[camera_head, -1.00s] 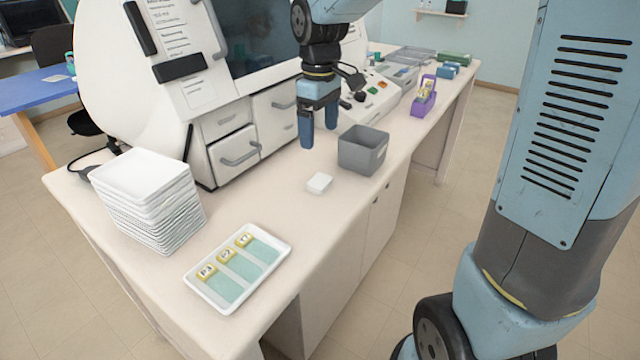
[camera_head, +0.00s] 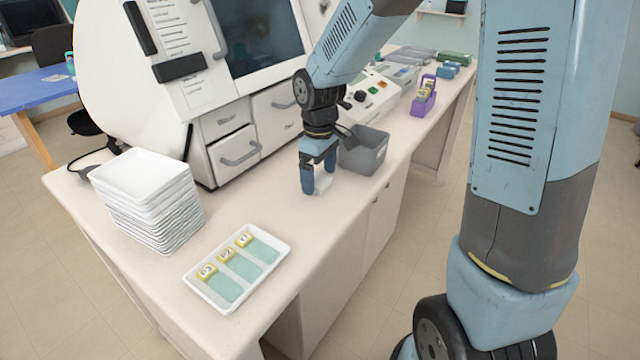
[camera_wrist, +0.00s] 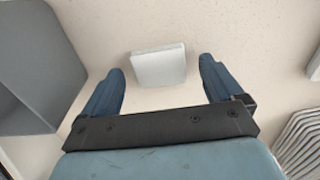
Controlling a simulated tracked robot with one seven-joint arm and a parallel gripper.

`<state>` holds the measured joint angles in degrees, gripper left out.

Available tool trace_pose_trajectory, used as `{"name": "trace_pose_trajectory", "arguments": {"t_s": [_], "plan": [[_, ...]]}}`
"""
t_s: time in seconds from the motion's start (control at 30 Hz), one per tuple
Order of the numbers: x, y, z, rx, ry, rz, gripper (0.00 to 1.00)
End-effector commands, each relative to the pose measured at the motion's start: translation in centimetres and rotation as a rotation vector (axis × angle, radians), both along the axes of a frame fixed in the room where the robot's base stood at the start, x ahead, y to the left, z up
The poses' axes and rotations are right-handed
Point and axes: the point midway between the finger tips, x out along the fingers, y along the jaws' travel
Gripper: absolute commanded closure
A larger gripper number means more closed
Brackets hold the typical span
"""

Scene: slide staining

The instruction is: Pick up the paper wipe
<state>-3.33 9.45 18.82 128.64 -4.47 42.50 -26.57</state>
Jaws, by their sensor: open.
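The paper wipe is a small white square pad (camera_wrist: 159,66) on the bench top. In the wrist view it lies between and slightly beyond the two blue fingers of my gripper (camera_wrist: 162,82), with clear gaps on both sides. In the head view the wipe (camera_head: 323,183) is partly hidden behind the fingers. My gripper (camera_head: 318,184) is open and empty, pointing down close over the wipe. I cannot tell its exact height above the bench.
A grey bin (camera_head: 364,150) stands just beside my gripper. A white tray with three labelled slides (camera_head: 238,268) lies nearer the front, and a stack of white trays (camera_head: 150,200) stands at left. A large white machine (camera_head: 215,95) rises behind. Bare bench lies between.

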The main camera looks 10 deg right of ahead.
Motion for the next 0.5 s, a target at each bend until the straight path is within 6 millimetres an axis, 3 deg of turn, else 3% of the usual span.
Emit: {"name": "trace_pose_trajectory", "arguments": {"t_s": [0.37,0.5], "plan": [[0.0,-0.01,-0.9,-0.001,-0.001,0.001,0.07],[-0.01,-0.02,-0.89,-0.001,-0.001,0.001,0.21]]}}
